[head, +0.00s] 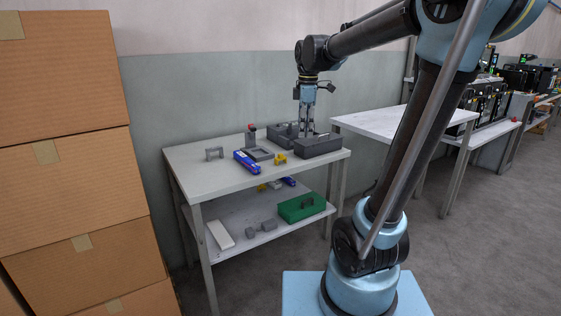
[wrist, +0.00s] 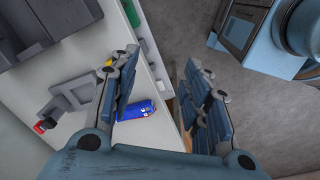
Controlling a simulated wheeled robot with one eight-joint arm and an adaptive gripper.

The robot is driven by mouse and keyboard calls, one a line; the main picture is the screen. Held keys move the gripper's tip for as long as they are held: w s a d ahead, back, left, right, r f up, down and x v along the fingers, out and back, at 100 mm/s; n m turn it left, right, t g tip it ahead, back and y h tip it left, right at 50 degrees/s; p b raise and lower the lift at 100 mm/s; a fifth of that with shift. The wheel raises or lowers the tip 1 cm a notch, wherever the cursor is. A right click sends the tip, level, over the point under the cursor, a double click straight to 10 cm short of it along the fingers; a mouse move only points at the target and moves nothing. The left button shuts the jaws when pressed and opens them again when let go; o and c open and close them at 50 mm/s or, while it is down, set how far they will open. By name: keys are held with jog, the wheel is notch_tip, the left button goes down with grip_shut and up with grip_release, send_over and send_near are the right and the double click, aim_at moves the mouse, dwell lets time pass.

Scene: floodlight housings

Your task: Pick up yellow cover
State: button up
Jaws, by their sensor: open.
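A small yellow piece (head: 280,159), seemingly the yellow cover, lies on the upper white tabletop near its front edge, between a blue-and-white item and a dark grey box. In the wrist view only a sliver of yellow (wrist: 108,63) shows, mostly hidden behind my left finger. My gripper (head: 307,132) points down over the back right of the table, behind the yellow piece and by the grey boxes. In the wrist view my gripper (wrist: 162,65) has its fingers spread, with nothing held between them. Another yellow bit (head: 262,187) sits on the lower shelf.
Dark grey boxes (head: 318,146) stand close to my gripper. A grey frame (head: 258,154), a blue-and-white item (head: 247,162) and a grey bracket (head: 214,153) lie left of the yellow piece. A green bin (head: 302,208) is on the lower shelf. Cardboard boxes (head: 62,120) stand left.

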jog(key=w+a+r+n, duration=0.3)
jog(key=w+a+n, duration=0.4)
jog(key=w+a, duration=0.15)
send_near(281, 154)
jog(key=shift+g, duration=0.3)
jog(key=f, duration=0.5)
jog(key=shift+w+a+f, duration=0.15)
jog(key=shift+w+a, duration=0.05)
jog(key=shift+w+f, duration=0.2)
jog(key=shift+f, duration=2.35)
jog(key=c, duration=0.9)
